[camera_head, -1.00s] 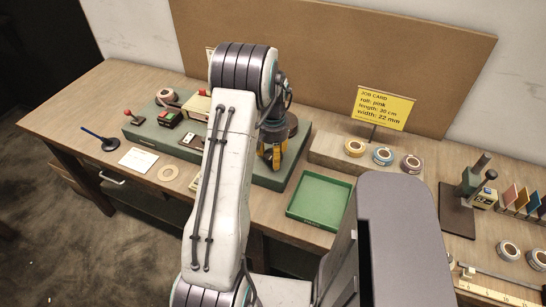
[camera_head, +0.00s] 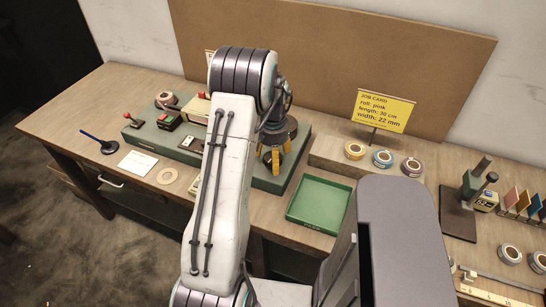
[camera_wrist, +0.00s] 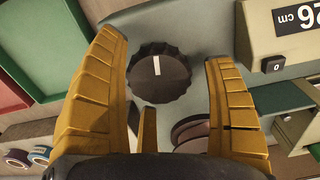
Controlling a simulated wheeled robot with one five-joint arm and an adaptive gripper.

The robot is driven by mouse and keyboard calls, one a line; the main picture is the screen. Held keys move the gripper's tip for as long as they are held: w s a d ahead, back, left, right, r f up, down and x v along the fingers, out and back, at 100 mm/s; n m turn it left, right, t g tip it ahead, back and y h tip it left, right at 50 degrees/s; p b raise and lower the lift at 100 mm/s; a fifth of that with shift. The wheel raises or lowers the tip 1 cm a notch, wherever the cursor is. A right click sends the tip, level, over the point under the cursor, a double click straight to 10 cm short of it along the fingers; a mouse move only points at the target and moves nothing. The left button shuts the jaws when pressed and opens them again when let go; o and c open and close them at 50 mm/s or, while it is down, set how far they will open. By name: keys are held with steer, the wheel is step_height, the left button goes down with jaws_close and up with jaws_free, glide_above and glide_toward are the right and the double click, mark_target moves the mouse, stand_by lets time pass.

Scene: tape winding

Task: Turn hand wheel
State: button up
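The hand wheel, a dark ridged knob with a white mark (camera_wrist: 158,80), shows between my fingers in the wrist view, on the grey-green top of the machine. The white mark points to the top of that picture. My gripper (camera_wrist: 168,52) is open, with one yellow finger on each side of the wheel and gaps visible between fingers and rim. I cannot tell the exact height of the fingertips over it. In the head view my gripper (camera_head: 275,160) is over the right part of the green machine base (camera_head: 262,182), and the wheel is mostly hidden there.
In the wrist view a length counter (camera_wrist: 285,25) is right of the wheel, and a dark round spool-like part (camera_wrist: 190,135) is below it. In the head view a green tray (camera_head: 318,203) and a raised shelf with tape rolls (camera_head: 382,158) stand to the right. A job card (camera_head: 383,110) stands behind.

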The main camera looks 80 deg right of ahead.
steer(key=shift+o, duration=0.2)
step_height(320, 180, up, 12)
stand_by(0.7)
